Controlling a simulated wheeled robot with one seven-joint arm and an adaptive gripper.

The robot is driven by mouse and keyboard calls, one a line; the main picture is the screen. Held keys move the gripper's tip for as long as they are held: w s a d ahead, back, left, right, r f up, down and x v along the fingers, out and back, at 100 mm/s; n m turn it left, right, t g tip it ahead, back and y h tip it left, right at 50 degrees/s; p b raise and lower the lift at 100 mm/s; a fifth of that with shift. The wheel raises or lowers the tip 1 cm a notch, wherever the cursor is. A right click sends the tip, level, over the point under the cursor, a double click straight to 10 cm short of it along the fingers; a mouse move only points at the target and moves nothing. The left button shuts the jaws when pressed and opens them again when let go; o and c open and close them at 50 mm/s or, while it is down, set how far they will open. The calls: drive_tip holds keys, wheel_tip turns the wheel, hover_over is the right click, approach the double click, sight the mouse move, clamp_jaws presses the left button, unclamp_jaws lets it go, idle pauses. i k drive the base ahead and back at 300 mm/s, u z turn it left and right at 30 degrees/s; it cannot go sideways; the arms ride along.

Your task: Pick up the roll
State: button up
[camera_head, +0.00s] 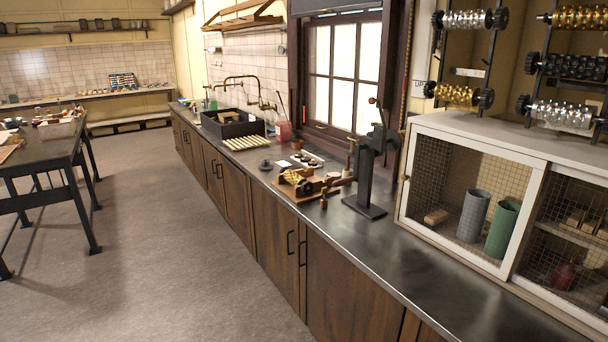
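Several ribbed rolls with dark toothed end wheels sit on wall racks at the upper right. On the left rack are a silver roll (468,19) and, below it, a gold roll (459,94). On the right rack are another gold roll (576,17), a dark roll (582,66) and a second silver roll (562,113). A small brass-coloured roller device (297,181) sits on a wooden board on the counter. I cannot tell which roll the task means. My gripper is not in view.
A dark counter (425,272) runs along the right wall. A black upright stand (366,170) and a white mesh-front cabinet (424,217) stand on it. A black basin (232,123) is farther back. A dark table (50,144) is at left; the floor (165,240) between is clear.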

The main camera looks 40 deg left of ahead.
sight(291, 177)
drive_tip(key=u, duration=0.5)
drive_tip(key=k, duration=0.6)
drive_tip(key=u, duration=1.35)
drive_tip(key=i, duration=1)
drive_tip(key=u, duration=1.1)
drive_tip(key=i, duration=1.65)
drive_tip(key=z, duration=0.3)
drive_tip(key=i, duration=1.4)
drive_tip(key=z, duration=0.9)
